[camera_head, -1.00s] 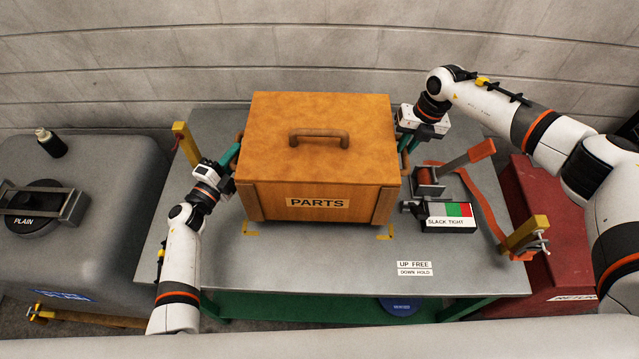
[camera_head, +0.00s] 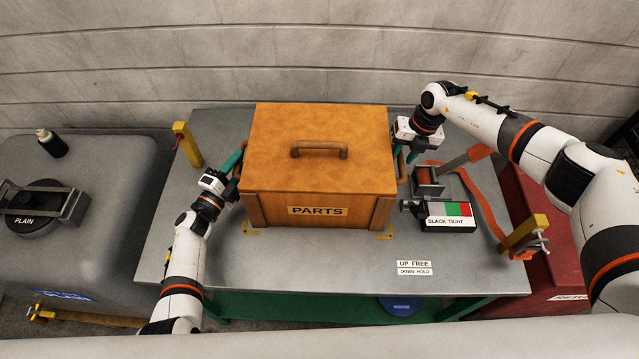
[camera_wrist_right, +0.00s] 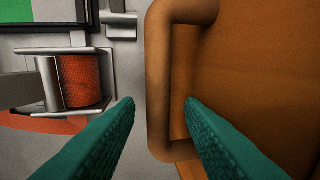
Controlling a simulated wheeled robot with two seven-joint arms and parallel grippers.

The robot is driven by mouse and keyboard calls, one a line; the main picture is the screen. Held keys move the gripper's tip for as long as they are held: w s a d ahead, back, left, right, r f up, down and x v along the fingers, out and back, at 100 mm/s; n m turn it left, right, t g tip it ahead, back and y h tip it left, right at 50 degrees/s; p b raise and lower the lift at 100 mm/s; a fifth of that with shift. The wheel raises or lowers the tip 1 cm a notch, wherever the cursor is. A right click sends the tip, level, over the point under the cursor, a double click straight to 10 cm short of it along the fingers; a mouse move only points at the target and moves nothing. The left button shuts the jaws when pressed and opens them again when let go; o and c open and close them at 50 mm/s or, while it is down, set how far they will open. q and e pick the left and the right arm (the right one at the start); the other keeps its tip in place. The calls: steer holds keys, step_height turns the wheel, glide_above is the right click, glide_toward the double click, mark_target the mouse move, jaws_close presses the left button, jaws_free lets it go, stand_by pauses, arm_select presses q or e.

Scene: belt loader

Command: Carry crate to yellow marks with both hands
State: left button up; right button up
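The orange-brown PARTS crate (camera_head: 318,180) is upright at the middle of the grey table (camera_head: 300,262) and appears to rest on it. Its front corners meet the yellow marks, left (camera_head: 250,231) and right (camera_head: 386,234); any rear marks are hidden. My left gripper (camera_head: 234,163) is at the crate's left side handle; its grip is too small to judge. My right gripper (camera_wrist_right: 160,102) is at the right side handle (camera_wrist_right: 159,90). In the right wrist view its teal fingers are apart, one each side of the handle bar, with gaps showing.
A red-strap ratchet (camera_head: 428,178) and a SLACK TIGHT box (camera_head: 449,222) stand close right of the crate. Yellow posts are at the left (camera_head: 187,144) and right (camera_head: 525,235). The front of the table is mostly clear.

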stand_by(0.5)
arm_select(q)
steer(key=v, duration=1.1)
steer(key=shift+s+a, duration=0.2)
steer(key=shift+s, duration=0.15)
arm_select(e)
steer(key=shift+d+r, duration=0.1)
steer(key=shift+r, duration=0.15)
step_height(320, 180, up, 11)
steer(key=d, duration=0.2)
steer(key=shift+s+d+r, duration=0.15)
steer(key=shift+r, duration=0.05)
arm_select(q)
steer(key=shift+s+a+f, duration=0.1)
steer(key=shift+s, duration=0.05)
arm_select(e)
steer(key=shift+f, duration=0.1)
